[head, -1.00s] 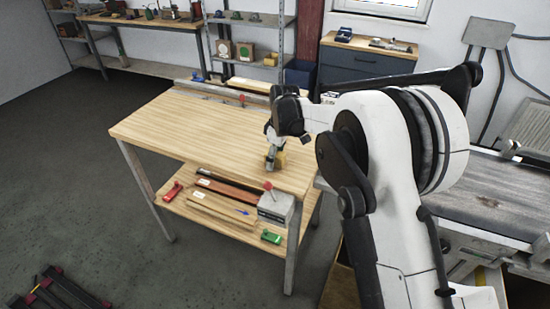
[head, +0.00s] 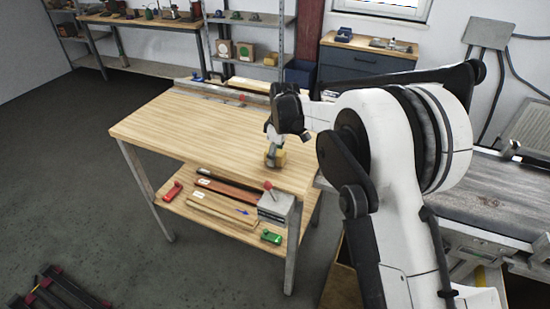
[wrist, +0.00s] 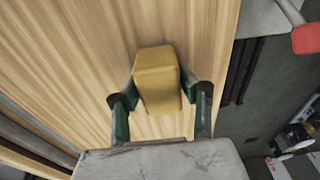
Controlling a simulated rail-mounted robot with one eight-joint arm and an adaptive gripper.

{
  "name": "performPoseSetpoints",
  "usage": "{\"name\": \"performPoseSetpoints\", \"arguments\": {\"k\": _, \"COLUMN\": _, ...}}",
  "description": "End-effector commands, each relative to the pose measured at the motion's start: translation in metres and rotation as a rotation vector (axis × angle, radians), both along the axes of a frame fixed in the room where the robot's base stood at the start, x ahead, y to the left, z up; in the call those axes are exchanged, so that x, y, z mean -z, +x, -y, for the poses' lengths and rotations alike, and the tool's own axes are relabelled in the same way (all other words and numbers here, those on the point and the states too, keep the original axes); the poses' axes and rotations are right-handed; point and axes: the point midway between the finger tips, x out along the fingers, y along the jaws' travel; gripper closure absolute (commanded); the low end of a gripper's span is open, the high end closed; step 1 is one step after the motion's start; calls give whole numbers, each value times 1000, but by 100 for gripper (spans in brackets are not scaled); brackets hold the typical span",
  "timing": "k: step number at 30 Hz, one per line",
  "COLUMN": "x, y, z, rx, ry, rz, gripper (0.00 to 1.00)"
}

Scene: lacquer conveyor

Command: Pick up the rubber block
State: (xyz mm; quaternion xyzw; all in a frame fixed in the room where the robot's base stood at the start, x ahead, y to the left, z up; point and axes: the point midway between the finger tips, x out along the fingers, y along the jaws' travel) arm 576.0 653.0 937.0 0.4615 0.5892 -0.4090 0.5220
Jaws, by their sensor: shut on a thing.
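The rubber block (wrist: 157,78) is a tan-yellow block with rounded edges. In the wrist view it sits between the two green-tipped fingers of my gripper (wrist: 160,98), which is shut on its sides. In the head view the block (head: 281,157) shows at my gripper (head: 273,154), at the right part of the wooden workbench top (head: 190,130). My fingers hide part of it there. I cannot tell for sure whether it is clear of the bench top.
The bench top around the block is mostly clear, with a metal rail (head: 222,91) along its back edge. The lower shelf holds a grey box with a red knob (head: 275,206), a green item (head: 271,237) and a red item (head: 172,190). A conveyor (head: 490,190) stands at right.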

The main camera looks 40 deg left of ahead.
Motion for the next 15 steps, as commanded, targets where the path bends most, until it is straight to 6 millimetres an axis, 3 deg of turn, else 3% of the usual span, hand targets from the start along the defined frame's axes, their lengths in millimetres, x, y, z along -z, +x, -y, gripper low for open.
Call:
{"name": "performPoseSetpoints", "arguments": {"k": 7, "x": -37, "y": -4, "z": -1, "rx": -2, "ry": 0, "rz": 0, "gripper": 99}}
{"name": "performPoseSetpoints", "arguments": {"k": 15, "x": -72, "y": -65, "z": -12, "rx": -3, "ry": 0, "rz": 0, "gripper": 99}}
